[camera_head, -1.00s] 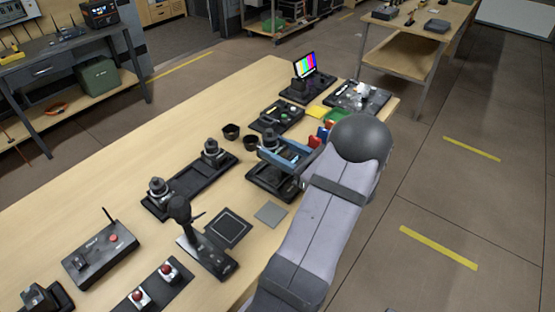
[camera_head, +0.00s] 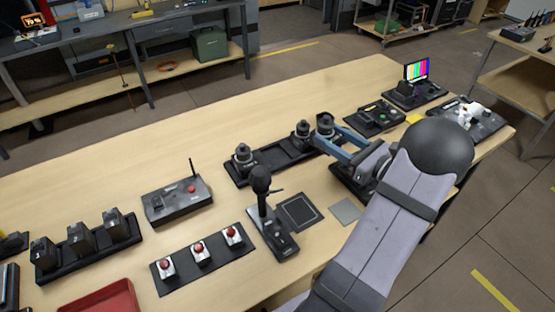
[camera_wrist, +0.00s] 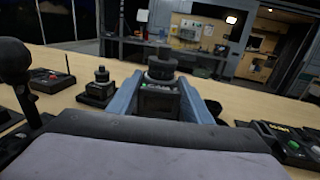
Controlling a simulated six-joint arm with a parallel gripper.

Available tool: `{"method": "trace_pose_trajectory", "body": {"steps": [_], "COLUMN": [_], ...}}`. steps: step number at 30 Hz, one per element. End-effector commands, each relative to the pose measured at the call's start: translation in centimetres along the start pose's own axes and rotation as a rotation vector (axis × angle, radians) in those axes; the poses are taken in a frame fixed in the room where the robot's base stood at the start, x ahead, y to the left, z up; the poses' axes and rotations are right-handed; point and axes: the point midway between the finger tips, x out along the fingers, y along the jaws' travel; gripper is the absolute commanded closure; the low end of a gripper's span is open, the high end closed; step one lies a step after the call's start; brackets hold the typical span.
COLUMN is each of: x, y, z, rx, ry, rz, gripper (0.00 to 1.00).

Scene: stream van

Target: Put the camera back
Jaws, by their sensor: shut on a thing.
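A camera (camera_head: 324,121), dark with a grey band and a round black top, is held upright between the blue fingers of my gripper (camera_head: 331,138). In the wrist view the held camera (camera_wrist: 161,72) sits between both fingers, with small green marks on its body. It appears over the right end of a long black tray (camera_head: 268,166); I cannot tell whether it touches the tray. A black base (camera_head: 345,188) lies partly hidden under my gripper.
A radio box with an antenna (camera_head: 177,200) is to the left. A switch panel (camera_head: 375,116) and a colour-bar monitor (camera_head: 417,70) stand at the back right. The table behind the tray is clear.

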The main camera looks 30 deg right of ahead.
Motion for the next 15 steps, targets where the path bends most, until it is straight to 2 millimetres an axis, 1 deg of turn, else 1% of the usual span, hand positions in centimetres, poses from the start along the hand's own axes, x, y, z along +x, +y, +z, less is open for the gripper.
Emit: {"method": "trace_pose_trajectory", "body": {"steps": [1, 3, 6, 10, 12, 15], "x": [2.2, 4.7, 7.9, 10.8, 11.8, 13.1], "y": [1.5, 3.5, 6.1, 8.2, 8.9, 9.2], "z": [-0.6, -0.6, -0.2, 0.6, 1.1, 1.9], "rx": [-0.007, -0.008, -0.008, -0.008, -0.007, -0.007], "ry": [-0.004, -0.005, -0.006, -0.005, -0.005, -0.005], "rz": [0.058, 0.127, 0.21, 0.27, 0.287, 0.292], "gripper": [1.0, 1.0, 1.0, 1.0, 1.0, 1.0]}}
